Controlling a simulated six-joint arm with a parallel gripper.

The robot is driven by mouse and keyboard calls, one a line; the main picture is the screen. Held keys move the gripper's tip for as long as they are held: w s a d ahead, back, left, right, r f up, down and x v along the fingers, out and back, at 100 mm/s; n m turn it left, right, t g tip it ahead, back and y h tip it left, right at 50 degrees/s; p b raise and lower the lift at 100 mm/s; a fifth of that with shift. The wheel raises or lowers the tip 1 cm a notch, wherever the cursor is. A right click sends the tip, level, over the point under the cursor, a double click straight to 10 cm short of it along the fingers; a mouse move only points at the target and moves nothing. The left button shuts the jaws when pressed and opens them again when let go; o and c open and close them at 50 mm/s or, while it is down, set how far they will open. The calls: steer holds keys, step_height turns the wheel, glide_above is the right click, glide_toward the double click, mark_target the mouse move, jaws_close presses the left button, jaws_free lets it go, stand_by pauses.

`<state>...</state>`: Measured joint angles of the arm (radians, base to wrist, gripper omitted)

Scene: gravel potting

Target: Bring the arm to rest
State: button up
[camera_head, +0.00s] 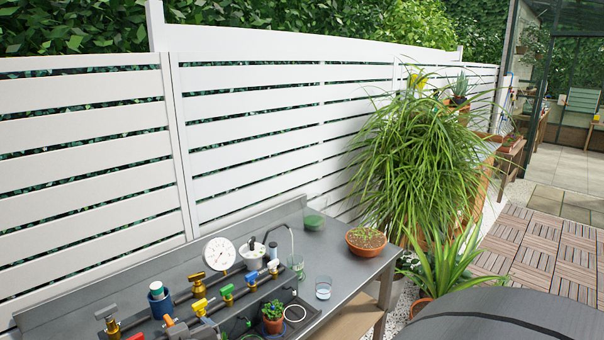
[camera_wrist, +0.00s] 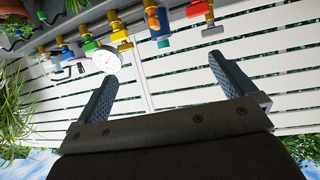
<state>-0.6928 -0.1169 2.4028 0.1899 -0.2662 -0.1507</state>
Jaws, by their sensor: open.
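My gripper (camera_wrist: 162,82) shows in the wrist view with its two dark, ribbed fingers wide apart. Nothing is between the fingers, and neither finger touches anything visible. The wrist view is upside down. Beyond the fingers are the white slatted fence and, at the top of the picture, the bench's pipe with coloured valves. I cannot make out my gripper in the head view.
The grey bench (camera_head: 340,253) carries a pipe with coloured valves (camera_head: 199,288), a white dial gauge (camera_head: 220,253), a bowl of gravel or seedlings (camera_head: 366,240), a glass (camera_head: 323,287) and a small potted plant (camera_head: 272,315). The white fence (camera_head: 255,125) stands behind. A large grassy plant (camera_head: 420,160) is to the right.

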steer(key=s+a+f+g+h, duration=0.1)
steer(key=s+a+f+g, duration=0.15)
steer(key=a, duration=0.45)
steer(key=s+a+f+g+h, duration=0.1)
steer(key=s+a+f+g, duration=0.2)
steer(key=a, duration=0.4)
steer(key=s+a+f+n+g+h, duration=0.2)
steer(key=s+a+f+g+h, duration=0.3)
steer(key=s, duration=0.4)
steer(key=shift+s+a+f, duration=0.3)
steer(key=shift+a+f, duration=0.5)
steer(key=shift+a, duration=0.4)
